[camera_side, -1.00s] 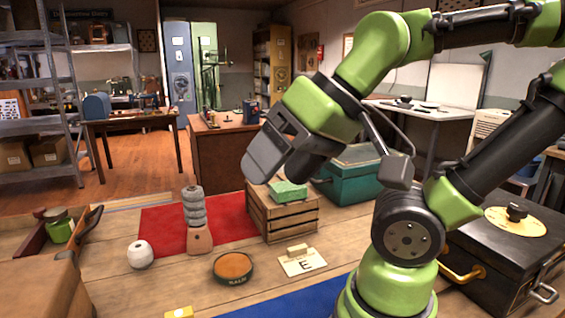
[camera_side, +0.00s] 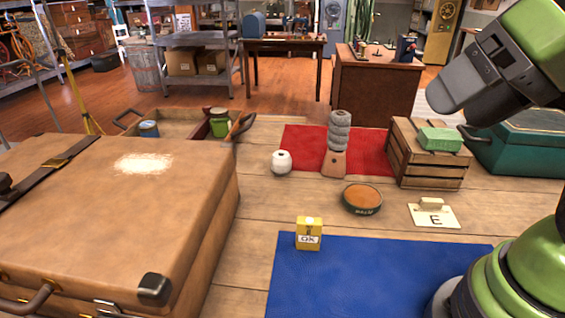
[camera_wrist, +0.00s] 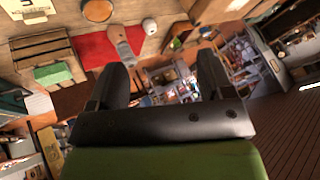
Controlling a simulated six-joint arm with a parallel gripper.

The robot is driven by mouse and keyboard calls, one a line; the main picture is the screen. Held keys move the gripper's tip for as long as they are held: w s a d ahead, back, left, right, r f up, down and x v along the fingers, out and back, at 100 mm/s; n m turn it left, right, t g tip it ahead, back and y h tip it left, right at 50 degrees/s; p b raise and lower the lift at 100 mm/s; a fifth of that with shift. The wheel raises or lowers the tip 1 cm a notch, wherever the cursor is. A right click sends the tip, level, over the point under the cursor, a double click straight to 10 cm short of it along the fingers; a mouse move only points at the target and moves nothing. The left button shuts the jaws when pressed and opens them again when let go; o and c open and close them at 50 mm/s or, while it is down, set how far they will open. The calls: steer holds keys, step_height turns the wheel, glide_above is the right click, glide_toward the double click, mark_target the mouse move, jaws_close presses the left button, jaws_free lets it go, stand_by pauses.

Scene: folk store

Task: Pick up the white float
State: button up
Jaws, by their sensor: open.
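The white float (camera_side: 281,162) is a small round white ball with a dark hole on top. It sits on the wooden table at the left edge of the red mat, left of a stack of grey rings on a wooden base (camera_side: 335,165). In the wrist view the float (camera_wrist: 149,25) shows small near the top, beyond my fingers. My gripper (camera_side: 437,100) is high at the right in the side view, above the crate's level and well apart from the float. In the wrist view its two dark fingers (camera_wrist: 163,78) are spread with nothing between them.
A wooden crate (camera_side: 405,165) with a green block (camera_side: 439,139) stands right of the rings. A big tan suitcase (camera_side: 120,210) fills the left. Bare table surrounds the float's front.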

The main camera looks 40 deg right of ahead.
stand_by(0.3)
steer(key=shift+o, duration=1.3)
